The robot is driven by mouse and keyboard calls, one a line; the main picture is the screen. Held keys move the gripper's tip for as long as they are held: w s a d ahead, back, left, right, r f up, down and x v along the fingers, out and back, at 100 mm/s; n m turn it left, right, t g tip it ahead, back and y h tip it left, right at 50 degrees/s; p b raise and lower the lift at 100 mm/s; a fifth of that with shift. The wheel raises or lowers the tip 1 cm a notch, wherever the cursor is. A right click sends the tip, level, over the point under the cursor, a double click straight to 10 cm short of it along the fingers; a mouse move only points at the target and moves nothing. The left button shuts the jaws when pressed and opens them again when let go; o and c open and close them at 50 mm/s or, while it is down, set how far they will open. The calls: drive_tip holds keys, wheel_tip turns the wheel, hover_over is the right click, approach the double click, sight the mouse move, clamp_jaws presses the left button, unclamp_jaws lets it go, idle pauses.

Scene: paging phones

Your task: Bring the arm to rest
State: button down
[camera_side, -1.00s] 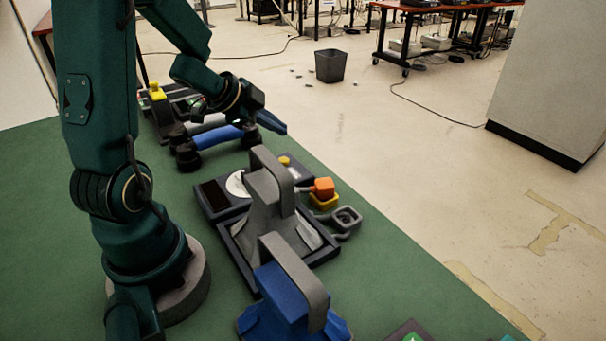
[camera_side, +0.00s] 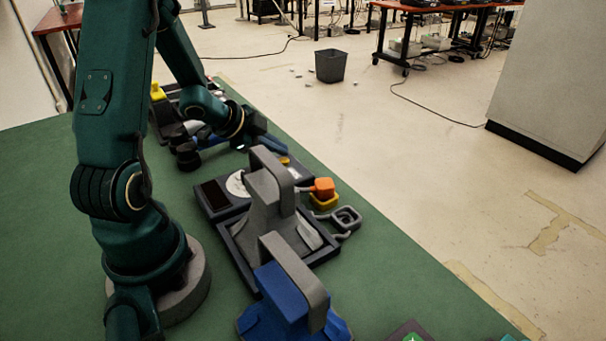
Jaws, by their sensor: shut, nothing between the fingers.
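My green arm stands on a round grey base at the left of the green table (camera_side: 50,210) and reaches to the back. My gripper (camera_side: 276,146) is low over the far devices, its fingers pointing right and closed on nothing. A blue handset (camera_side: 208,144) lies behind and below it, partly hidden by my wrist. A dark phone with a white dial (camera_side: 237,184) sits just in front of the gripper. I cannot tell whether the fingers touch anything.
A grey handled block (camera_side: 268,205) stands in a dark tray (camera_side: 240,257) in the middle, and a blue handled block (camera_side: 283,300) stands nearer.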

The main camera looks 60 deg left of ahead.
drive_tip(key=shift+r, duration=0.1)
wheel_tip(320, 180, up, 9)
idle(3.1)
idle(1.1)
